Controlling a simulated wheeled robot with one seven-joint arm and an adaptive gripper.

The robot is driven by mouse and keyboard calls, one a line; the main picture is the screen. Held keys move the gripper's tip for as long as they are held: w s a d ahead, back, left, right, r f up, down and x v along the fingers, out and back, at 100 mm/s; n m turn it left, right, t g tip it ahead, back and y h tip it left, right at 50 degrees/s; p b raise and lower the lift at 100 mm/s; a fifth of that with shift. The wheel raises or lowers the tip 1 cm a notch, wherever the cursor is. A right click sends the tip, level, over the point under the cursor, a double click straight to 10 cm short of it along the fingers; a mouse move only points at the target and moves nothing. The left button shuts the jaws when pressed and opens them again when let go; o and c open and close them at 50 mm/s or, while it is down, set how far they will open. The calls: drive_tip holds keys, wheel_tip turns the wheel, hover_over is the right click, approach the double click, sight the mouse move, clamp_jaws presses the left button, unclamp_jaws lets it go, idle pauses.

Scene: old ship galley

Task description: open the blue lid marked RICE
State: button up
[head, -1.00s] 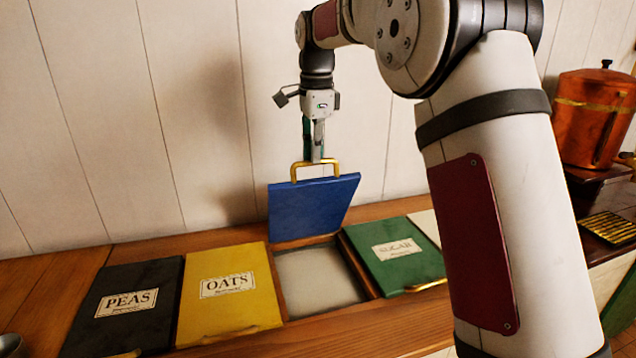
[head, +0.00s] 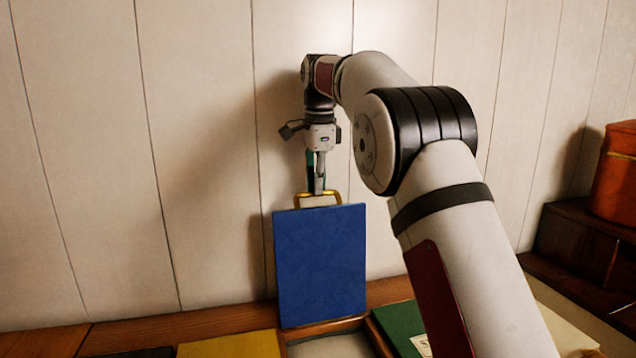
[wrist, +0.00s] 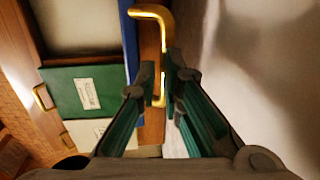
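The blue lid (head: 320,265) stands raised, close to upright, at the back of its open bin (head: 330,345). The face turned to the head camera is plain blue; no RICE label shows on it. Its brass handle (head: 343,199) is at the top edge. In the wrist view the handle (wrist: 155,12) runs between my two fingers (wrist: 163,80), and the lid (wrist: 129,35) shows as a thin blue strip on edge.
A yellow lid (head: 230,346) lies left of the open bin and a green lid (head: 402,328) lies right of it, both shut. The plank wall (head: 210,150) is close behind the raised lid.

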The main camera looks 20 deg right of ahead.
drive_tip(key=o, duration=0.4)
wheel_tip(320, 180, down, 3)
drive_tip(key=shift+s+r+g, duration=0.15)
drive_tip(key=shift+g, duration=0.25)
drive_tip(key=shift+o, duration=0.4)
drive_tip(key=shift+c, duration=0.9)
drive_tip(key=shift+d, duration=0.1)
